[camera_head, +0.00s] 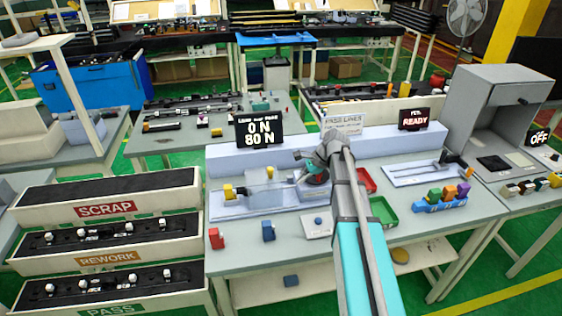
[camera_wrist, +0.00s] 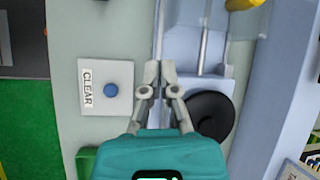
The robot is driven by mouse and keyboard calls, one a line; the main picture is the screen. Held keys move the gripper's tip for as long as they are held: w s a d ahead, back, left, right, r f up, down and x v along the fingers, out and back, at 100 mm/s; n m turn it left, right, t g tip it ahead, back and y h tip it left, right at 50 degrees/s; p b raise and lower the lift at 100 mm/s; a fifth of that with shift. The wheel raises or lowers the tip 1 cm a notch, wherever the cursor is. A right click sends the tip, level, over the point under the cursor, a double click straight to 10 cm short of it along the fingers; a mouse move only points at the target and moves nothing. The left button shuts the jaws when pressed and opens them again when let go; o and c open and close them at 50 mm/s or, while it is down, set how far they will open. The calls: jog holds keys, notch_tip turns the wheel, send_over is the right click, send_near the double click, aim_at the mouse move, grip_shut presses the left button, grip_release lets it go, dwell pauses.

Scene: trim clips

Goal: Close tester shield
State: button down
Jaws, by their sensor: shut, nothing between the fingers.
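The tester (camera_head: 250,203) is a pale fixture on the grey bench, below a black display reading "0 N 80 N". A faint, thin clear panel (camera_head: 270,176) seems to stand on it; its exact outline and whether it is open are hard to tell. My gripper (camera_wrist: 158,72) is shut and empty, fingertips together. In the wrist view it is over the near edge of the pale tester base (camera_wrist: 190,45), beside a round black disc (camera_wrist: 210,115). I cannot tell whether it touches anything. In the head view my arm partly hides this end of the tester.
A CLEAR plate with a blue button (camera_wrist: 111,90) lies left of my gripper in the wrist view. A yellow part (camera_head: 229,192) is at the tester's left end. Red (camera_head: 366,181) and green (camera_head: 383,211) trays are right of my arm. A grey cabinet (camera_head: 497,100) stands farther right.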

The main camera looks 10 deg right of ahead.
jog(key=w+d+r+m+t+y+p, duration=0.1)
jog(key=w+d+r+m+y+p, duration=0.1)
jog(key=w+d+r+m, duration=0.2)
jog(key=shift+w+d+r+m, duration=0.35)
jog(key=shift+w+r+m, duration=0.3)
jog(key=shift+w, duration=0.4)
jog(key=b, duration=0.7)
send_near(274, 176)
notch_tip(274, 176, down, 3)
jog(key=a, duration=0.3)
jog(key=shift+a+r, duration=0.25)
jog(key=shift+a, duration=0.1)
jog(key=shift+w+a, duration=0.1)
jog(key=shift+a, duration=0.45)
